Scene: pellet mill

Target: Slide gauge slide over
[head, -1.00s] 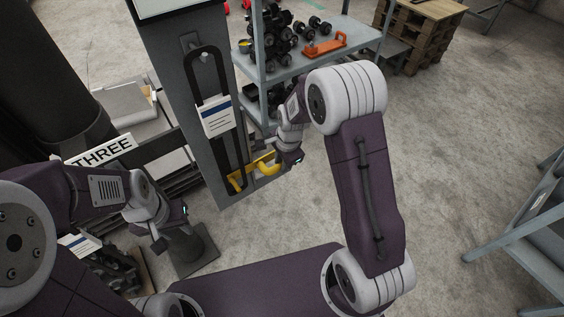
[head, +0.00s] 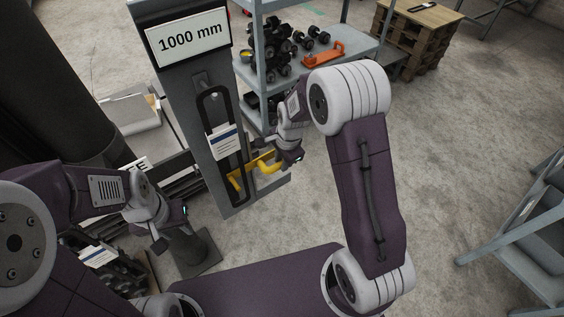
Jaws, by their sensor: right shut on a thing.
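The gauge is a grey upright post (head: 184,135) with a "1000 mm" sign (head: 187,38) on top and a dark vertical slot in its front face. The gauge slide is a yellow bracket with a rounded handle (head: 268,167) in the lower part of the slot. A white label (head: 225,142) hangs across the slot above it. My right gripper (head: 276,152) is shut on the yellow handle from the right; its fingers partly hide the grip. My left gripper (head: 170,231) hangs free at lower left, away from the gauge; its finger gap is unclear.
A blue-grey shelf (head: 343,72) with dark dumbbell-like parts and an orange tool (head: 323,54) stands behind the gauge. Wooden pallets (head: 418,40) are at the top. A blue-grey frame (head: 530,225) stands at right. Open concrete floor lies between.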

